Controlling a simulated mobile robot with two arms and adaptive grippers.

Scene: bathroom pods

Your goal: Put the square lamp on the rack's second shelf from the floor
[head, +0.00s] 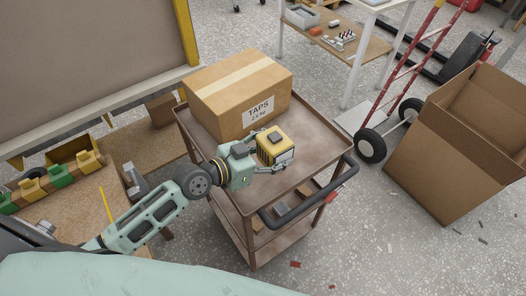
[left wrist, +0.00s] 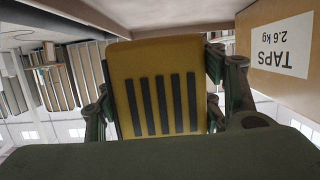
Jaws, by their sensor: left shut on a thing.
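The square lamp (head: 273,147) is a yellow block with a black piece on top and dark slats on its side. My left gripper (head: 275,152) is shut on it, over the top tray of a brown cart (head: 308,129), just in front of a cardboard box. I cannot tell whether the lamp touches the tray. In the left wrist view, the lamp (left wrist: 157,88) shows its yellow face with black slats between the fingers. I cannot surely identify the rack in the head view. My right gripper is not in view.
The cardboard box marked TAPS (head: 238,92) fills the tray's back left. The cart's black handle (head: 312,197) is at its front right. A white-legged bench (head: 343,52) stands behind, a red hand truck (head: 408,72) and open carton (head: 455,145) to the right. Several bins (head: 60,174) lie left.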

